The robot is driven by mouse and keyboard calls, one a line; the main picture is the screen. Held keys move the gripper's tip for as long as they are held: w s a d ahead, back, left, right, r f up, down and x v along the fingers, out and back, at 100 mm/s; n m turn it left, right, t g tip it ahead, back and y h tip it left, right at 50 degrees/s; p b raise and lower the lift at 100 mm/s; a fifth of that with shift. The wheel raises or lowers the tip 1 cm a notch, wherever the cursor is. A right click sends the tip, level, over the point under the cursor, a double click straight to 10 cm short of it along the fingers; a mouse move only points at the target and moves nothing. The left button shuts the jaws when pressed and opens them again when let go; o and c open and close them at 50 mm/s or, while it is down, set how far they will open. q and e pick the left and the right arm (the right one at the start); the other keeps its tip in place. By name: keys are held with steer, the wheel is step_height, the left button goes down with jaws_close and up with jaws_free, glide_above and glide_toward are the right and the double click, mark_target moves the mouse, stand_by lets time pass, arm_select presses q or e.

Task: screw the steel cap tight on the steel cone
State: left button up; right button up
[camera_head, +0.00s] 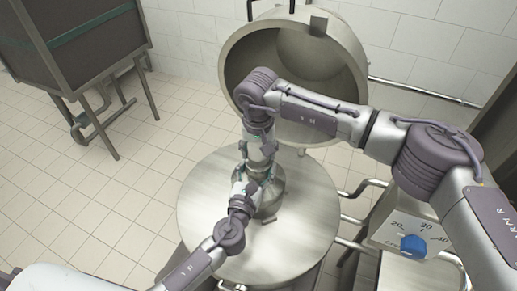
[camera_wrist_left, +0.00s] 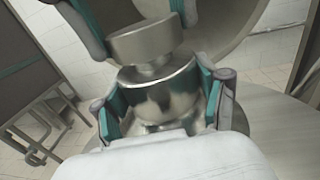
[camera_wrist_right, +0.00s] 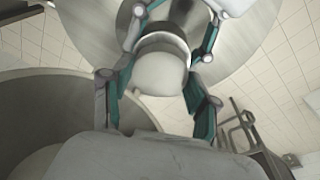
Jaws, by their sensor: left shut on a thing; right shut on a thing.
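The steel cone (camera_head: 270,193) stands on the round steel table. In the left wrist view, the cone (camera_wrist_left: 160,92) is a shiny rounded body with a narrow neck. My left gripper (camera_head: 246,190) is shut on the cone, one finger on each side. The steel cap (camera_wrist_left: 146,42) is a short wide disc at the top of the neck; a short stretch of neck shows below it. My right gripper (camera_head: 257,160) comes from above and is shut on the cap. The cap also shows between its fingers in the right wrist view (camera_wrist_right: 160,72). In the head view the right gripper hides the cap.
The round table (camera_head: 215,225) has bare room around the cone. A large open steel kettle (camera_head: 345,55) stands behind it. A control box with a blue knob (camera_head: 413,245) and pipes is at the right. A dark cabinet on legs (camera_head: 75,45) is at the left.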

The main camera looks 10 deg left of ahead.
steer(key=shift+f, duration=0.35)
